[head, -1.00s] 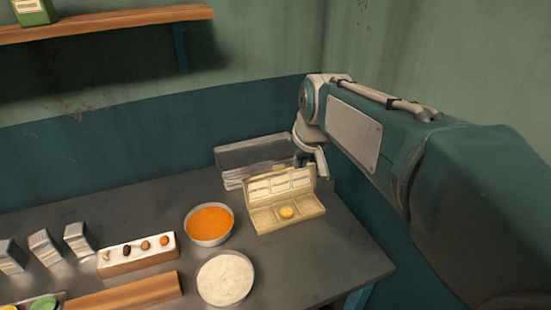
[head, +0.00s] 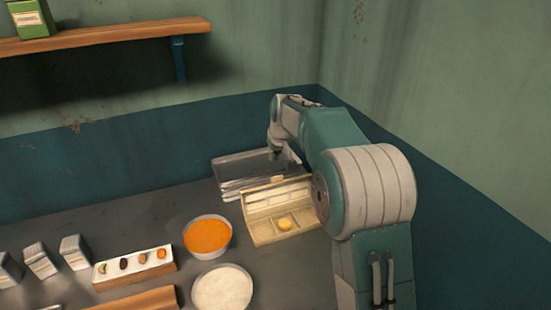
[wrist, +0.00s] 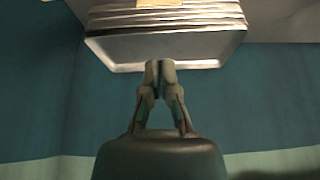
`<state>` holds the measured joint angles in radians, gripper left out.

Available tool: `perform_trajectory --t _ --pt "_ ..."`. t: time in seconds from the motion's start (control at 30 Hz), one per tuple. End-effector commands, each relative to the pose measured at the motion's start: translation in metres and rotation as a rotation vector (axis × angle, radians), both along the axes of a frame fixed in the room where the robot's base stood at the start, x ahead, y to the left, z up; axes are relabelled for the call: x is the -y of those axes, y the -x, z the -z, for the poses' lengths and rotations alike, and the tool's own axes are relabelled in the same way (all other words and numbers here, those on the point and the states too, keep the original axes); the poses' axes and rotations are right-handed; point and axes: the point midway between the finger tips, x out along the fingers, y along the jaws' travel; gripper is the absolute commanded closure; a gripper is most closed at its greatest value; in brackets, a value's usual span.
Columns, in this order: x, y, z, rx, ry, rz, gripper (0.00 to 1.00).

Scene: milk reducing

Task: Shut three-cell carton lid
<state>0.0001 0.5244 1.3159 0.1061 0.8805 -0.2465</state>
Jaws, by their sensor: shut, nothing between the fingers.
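The cream three-cell carton (head: 262,234) stands on the table with its lid (head: 278,196) raised along the back side. A round yellow piece (head: 285,223) sits in its middle cell. The carton's right end is partly hidden behind my arm. My gripper (wrist: 160,66) is shut and empty in the wrist view, close to the edge of the stacked metal trays. In the head view my wrist is behind the carton, above the trays, and the fingertips are hard to make out.
Stacked metal trays (head: 240,167) lie behind the carton near the wall. A bowl of orange food (head: 207,237) stands left of the carton, with a bowl of white food (head: 222,289) in front. A box with small items (head: 135,268) is further left.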

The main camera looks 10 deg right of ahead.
Motion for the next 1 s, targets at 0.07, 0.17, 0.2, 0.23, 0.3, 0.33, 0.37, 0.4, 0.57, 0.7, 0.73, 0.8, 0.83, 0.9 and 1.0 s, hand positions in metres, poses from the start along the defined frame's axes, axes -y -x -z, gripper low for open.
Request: perform_trajectory --t 0.07,0.17,0.2,0.23,0.3,0.33,0.37,0.4,0.57,0.7,0.73,0.8,0.83,0.9,1.0 --pt "-0.002 -0.006 0.016 -0.004 0.0 0.0 1.0" --pt "-0.003 -0.013 0.031 -0.003 0.0 0.0 1.0" --pt "-0.004 -0.016 0.037 -0.003 0.0 0.0 1.0" --pt "-0.004 -0.018 0.041 -0.003 0.0 0.0 1.0" --pt "-0.005 -0.022 0.05 -0.001 0.001 -0.001 1.0" --pt "-0.005 -0.024 0.054 -0.002 0.0 -0.001 1.0" --pt "-0.006 -0.025 0.058 -0.002 0.0 -0.001 1.0" --pt "-0.006 -0.027 0.062 -0.002 0.0 -0.001 1.0" --pt "-0.004 -0.019 0.062 0.002 0.0 0.0 1.0" --pt "-0.001 -0.005 0.059 0.001 0.001 0.0 1.0" --pt "0.0 -0.003 0.059 0.001 0.001 0.0 1.0" --pt "0.001 0.002 0.058 0.0 0.001 0.0 1.0" --pt "0.001 0.004 0.057 0.0 0.001 0.0 1.0" --pt "0.002 0.007 0.057 0.0 0.001 0.0 1.0" --pt "0.002 0.009 0.057 0.0 0.001 0.0 1.0"
